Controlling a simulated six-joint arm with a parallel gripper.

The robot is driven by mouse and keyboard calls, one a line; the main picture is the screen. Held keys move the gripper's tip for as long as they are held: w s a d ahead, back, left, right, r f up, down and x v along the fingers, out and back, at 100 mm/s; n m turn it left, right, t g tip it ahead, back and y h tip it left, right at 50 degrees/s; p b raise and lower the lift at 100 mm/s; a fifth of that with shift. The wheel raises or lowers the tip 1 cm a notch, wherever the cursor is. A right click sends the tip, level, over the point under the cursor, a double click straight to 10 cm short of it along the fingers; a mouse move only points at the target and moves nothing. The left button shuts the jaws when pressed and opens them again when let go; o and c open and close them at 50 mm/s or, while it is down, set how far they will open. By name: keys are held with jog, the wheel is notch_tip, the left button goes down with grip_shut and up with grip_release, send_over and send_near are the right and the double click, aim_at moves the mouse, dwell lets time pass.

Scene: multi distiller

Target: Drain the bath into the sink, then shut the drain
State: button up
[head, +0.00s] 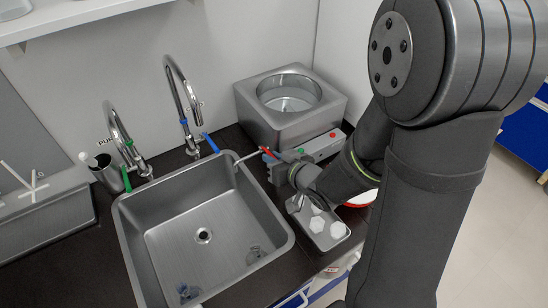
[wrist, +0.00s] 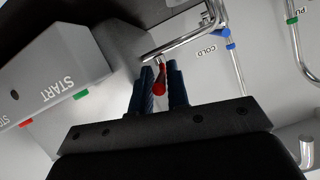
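The bath (head: 254,106) is a square steel box with a round opening at the back right, a shiny surface inside it. A thin metal drain pipe (head: 248,155) runs from its front over the sink (head: 180,235); the wrist view shows the bent pipe (wrist: 188,40). The drain's red handle (head: 268,152) is at my gripper (head: 272,158). In the wrist view the red handle (wrist: 160,84) sits between the two dark blue fingers of my gripper (wrist: 161,75), which are close on either side of it. I see no stream from the pipe's end.
A control box (head: 322,146) with START, a green and a red button stands in front of the bath. Two taps (head: 185,90) (head: 120,130) rise behind the sink. A tray (head: 318,238) with white pieces lies below my arm. Glassware (head: 188,292) lies in the sink.

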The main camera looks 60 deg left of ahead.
aim_at(260, 151)
jog(key=shift+c, duration=0.2)
grip_shut()
jog(key=shift+s, duration=0.1)
jog(key=shift+s+a+m+t, duration=0.15)
jog(key=shift+s+m+t, duration=0.25)
jog(key=shift+m+t, duration=0.55)
jog(key=shift+s+a+m+t, duration=0.1)
jog(key=shift+s+m+t, duration=0.3)
jog(key=shift+m+t, duration=0.5)
jog(key=shift+t, duration=0.25)
jog(key=shift+s+a+r+m+t+h, duration=0.15)
jog(key=shift+s+m+t+h, duration=0.25)
jog(key=shift+t, duration=0.2)
jog(key=shift+s+a+m+t+h, duration=0.15)
jog(key=shift+s+m+t+h, duration=0.15)
jog(key=shift+m+t, duration=0.35)
jog(key=shift+s+a+m+t+h, duration=0.15)
jog(key=shift+m+t+h, duration=0.15)
jog(key=shift+m+t, duration=0.35)
